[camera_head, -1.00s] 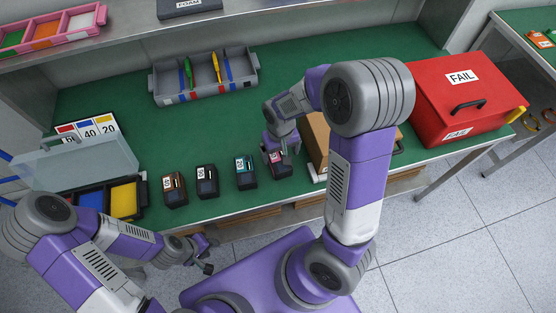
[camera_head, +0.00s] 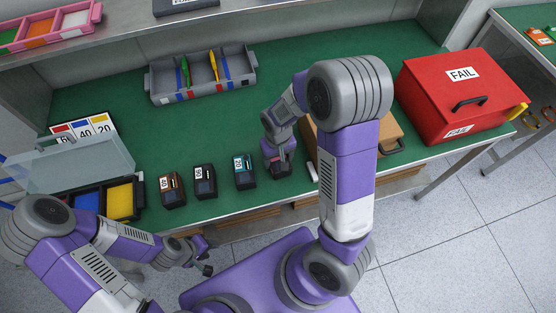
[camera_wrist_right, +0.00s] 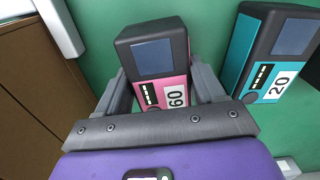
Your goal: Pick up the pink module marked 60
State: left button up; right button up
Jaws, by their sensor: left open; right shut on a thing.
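The pink module marked 60 (camera_wrist_right: 172,62) sits upright in the right wrist view, with a dark casing, a screen and a pink face. My right gripper (camera_wrist_right: 163,85) is shut on it, one finger on each side. In the head view the gripper (camera_head: 279,163) covers most of the module (camera_head: 280,171) near the front of the green bench. I cannot tell whether the module touches the bench. My left gripper (camera_head: 206,258) is open and empty in front of the bench edge, away from the modules.
A teal module marked 20 (camera_head: 244,171) stands left of the pink one, then a dark module (camera_head: 205,181) and a brown one (camera_head: 172,190). A tan box (camera_head: 386,132) and red FAIL box (camera_head: 455,100) are right. A grey tool tray (camera_head: 203,80) is behind.

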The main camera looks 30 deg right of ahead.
jog(key=shift+r+p, duration=1.55)
jog(key=shift+r, duration=3.45)
